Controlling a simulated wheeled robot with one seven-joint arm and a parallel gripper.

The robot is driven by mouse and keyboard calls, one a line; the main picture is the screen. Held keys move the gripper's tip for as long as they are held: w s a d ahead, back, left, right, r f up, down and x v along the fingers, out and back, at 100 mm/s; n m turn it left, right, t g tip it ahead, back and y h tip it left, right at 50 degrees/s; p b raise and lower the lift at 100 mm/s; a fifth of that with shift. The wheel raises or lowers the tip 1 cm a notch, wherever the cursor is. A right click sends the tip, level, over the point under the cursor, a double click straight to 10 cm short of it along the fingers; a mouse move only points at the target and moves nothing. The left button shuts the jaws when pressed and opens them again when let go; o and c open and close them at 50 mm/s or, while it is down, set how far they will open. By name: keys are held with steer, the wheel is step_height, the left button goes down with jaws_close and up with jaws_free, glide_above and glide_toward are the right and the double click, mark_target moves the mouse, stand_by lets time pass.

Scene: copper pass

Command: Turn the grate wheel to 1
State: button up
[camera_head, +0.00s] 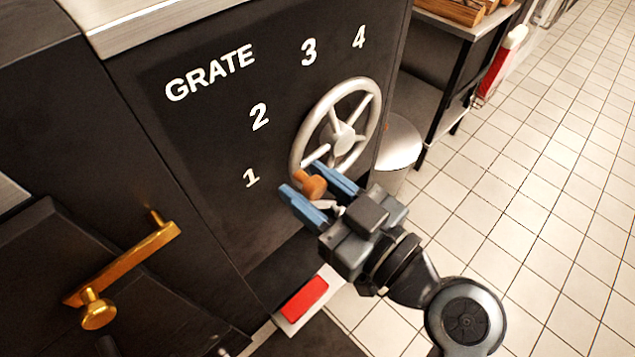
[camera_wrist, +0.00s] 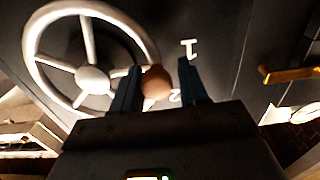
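The grate wheel (camera_head: 343,133) is a silver spoked handwheel on a black panel, beside the white numbers 1 (camera_head: 251,177), 2, 3 and 4. Its wooden knob (camera_head: 311,186) is at the lower-left part of the rim, to the right of and slightly below the 1. My gripper (camera_head: 318,190) is open, with its blue fingers on either side of the knob. In the wrist view the knob (camera_wrist: 156,82) lies between the fingers, close to the left one, with a gap to the right one. The wheel (camera_wrist: 92,79) fills the upper left there.
A brass handle with a round knob (camera_head: 98,309) sticks out at the lower left. A red block on a white plate (camera_head: 305,299) is below the panel. A round metal bin (camera_head: 402,142) stands behind the wheel. The tiled floor (camera_head: 540,210) at right is clear.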

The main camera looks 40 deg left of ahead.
steer(key=shift+o, duration=1.3)
steer(key=shift+w, duration=0.1)
steer(key=shift+d, duration=0.1)
steer(key=d, duration=0.7)
steer(key=shift+s+d+p, duration=0.3)
steer(key=shift+s+d, duration=0.05)
steer(key=shift+r, duration=0.1)
